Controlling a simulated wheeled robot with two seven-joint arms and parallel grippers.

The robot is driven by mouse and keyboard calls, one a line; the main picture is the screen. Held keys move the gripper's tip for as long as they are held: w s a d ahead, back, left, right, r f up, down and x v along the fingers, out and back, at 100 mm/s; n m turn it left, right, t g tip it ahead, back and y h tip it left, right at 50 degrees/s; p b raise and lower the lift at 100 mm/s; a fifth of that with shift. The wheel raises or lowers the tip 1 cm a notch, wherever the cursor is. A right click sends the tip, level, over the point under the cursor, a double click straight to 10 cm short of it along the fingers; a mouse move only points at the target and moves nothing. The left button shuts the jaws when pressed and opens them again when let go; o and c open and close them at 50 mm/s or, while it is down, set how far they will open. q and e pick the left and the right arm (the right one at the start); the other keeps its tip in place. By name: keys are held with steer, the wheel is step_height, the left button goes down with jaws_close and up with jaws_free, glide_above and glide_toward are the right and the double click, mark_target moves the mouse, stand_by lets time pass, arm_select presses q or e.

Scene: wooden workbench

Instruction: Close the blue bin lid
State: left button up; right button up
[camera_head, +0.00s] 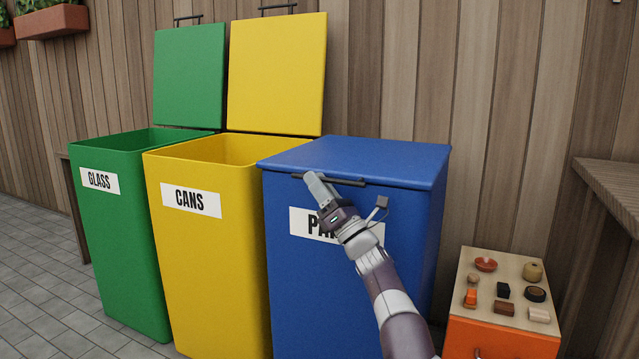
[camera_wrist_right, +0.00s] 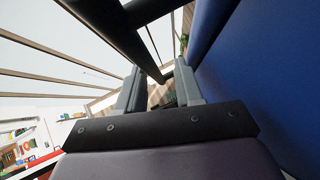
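The blue bin (camera_head: 350,285) stands at the right of the row of bins. Its blue lid (camera_head: 365,155) lies down flat over the top, with no clear gap along the front edge. A dark bar handle (camera_head: 345,181) runs along the lid's front edge. My right gripper (camera_head: 316,182) is at the left part of this handle, in front of the bin, and partly covers the bin's white label. In the right wrist view its fingers (camera_wrist_right: 160,88) stand apart, with the dark handle bar (camera_wrist_right: 125,35) close to the tips. I cannot tell whether they touch it. My left gripper is not in view.
The green bin (camera_head: 120,240) and yellow bin (camera_head: 210,270) stand to the left with their lids raised. An orange cabinet (camera_head: 490,340) with several small objects on top stands right of the blue bin. A wooden bench (camera_head: 610,185) is at the right edge.

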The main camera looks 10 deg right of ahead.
steer(key=b+v, duration=0.1)
steer(key=v, duration=1.1)
steer(key=shift+s+d+f, duration=0.15)
steer(key=shift+s, duration=0.1)
